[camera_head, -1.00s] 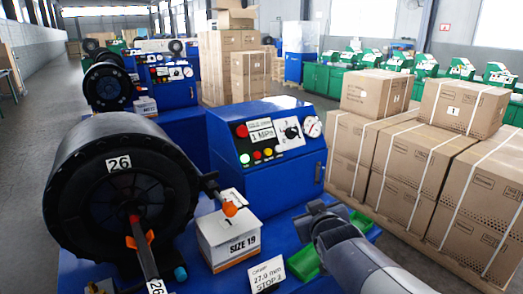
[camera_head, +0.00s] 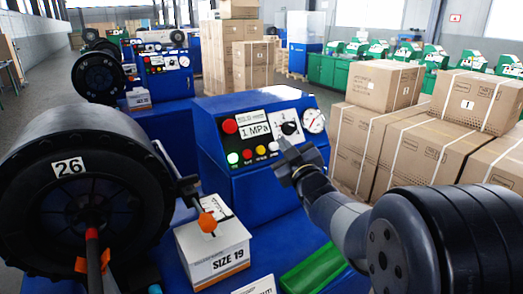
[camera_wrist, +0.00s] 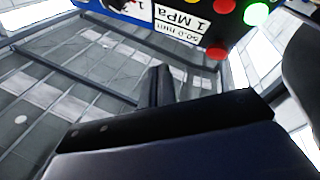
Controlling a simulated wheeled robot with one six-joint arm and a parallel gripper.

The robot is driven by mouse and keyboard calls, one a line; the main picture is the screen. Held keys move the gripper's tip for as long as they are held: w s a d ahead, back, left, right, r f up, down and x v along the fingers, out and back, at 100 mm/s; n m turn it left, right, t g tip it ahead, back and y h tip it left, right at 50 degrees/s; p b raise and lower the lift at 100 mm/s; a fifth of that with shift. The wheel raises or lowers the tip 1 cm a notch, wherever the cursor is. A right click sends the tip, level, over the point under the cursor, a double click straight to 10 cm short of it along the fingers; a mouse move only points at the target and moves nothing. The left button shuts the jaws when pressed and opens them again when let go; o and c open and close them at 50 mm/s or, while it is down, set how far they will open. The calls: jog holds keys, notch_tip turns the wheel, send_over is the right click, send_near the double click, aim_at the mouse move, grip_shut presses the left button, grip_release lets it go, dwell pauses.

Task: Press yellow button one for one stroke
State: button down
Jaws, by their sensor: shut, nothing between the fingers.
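The blue control box (camera_head: 265,185) has a sloped panel with a row of small buttons. The yellow button (camera_head: 261,150) is in that row, between a red button (camera_head: 247,154) and a pale one (camera_head: 274,146). My gripper (camera_head: 286,146) is shut and empty. In the head view its tip overlaps the panel right of the yellow button, below the dial; I cannot tell how far off the panel it is. In the wrist view the shut fingers (camera_wrist: 158,88) point up below the upside-down panel (camera_wrist: 165,12).
The panel also carries a large red button (camera_head: 229,125), a 1 MPa display (camera_head: 256,131) and a gauge (camera_head: 313,121). A SIZE 19 box (camera_head: 213,252) and a black drum machine (camera_head: 85,190) stand at left. Stacked cartons (camera_head: 430,150) stand at right.

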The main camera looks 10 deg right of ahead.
aim_at(260, 150)
jog(key=shift+w+f, duration=0.1)
jog(key=w+a+f+b, duration=0.3)
jog(key=w+f, duration=0.1)
jog(key=w, duration=0.2)
jog(key=shift+w+f, duration=0.3)
jog(key=shift+f, duration=0.05)
jog(key=shift+d, duration=0.1)
jog(key=shift+w+f+b, duration=0.1)
jog(key=shift+f+b, duration=0.05)
jog(key=shift+b, duration=0.3)
dwell(1.5)
jog(key=shift+w+f+b, duration=0.15)
jog(key=shift+w+b, duration=0.1)
jog(key=shift+b, duration=0.05)
jog(key=shift+w+a+f+b, duration=0.25)
jog(key=shift+w+a+b, duration=0.1)
jog(key=shift+b, duration=0.1)
dwell(0.6)
jog(key=shift+s+d+r, duration=0.1)
jog(key=shift+s+r, duration=0.05)
dwell(0.3)
jog(key=shift+s+d+r, duration=0.25)
jog(key=shift+s+r, duration=0.1)
jog(key=shift+s, duration=0.2)
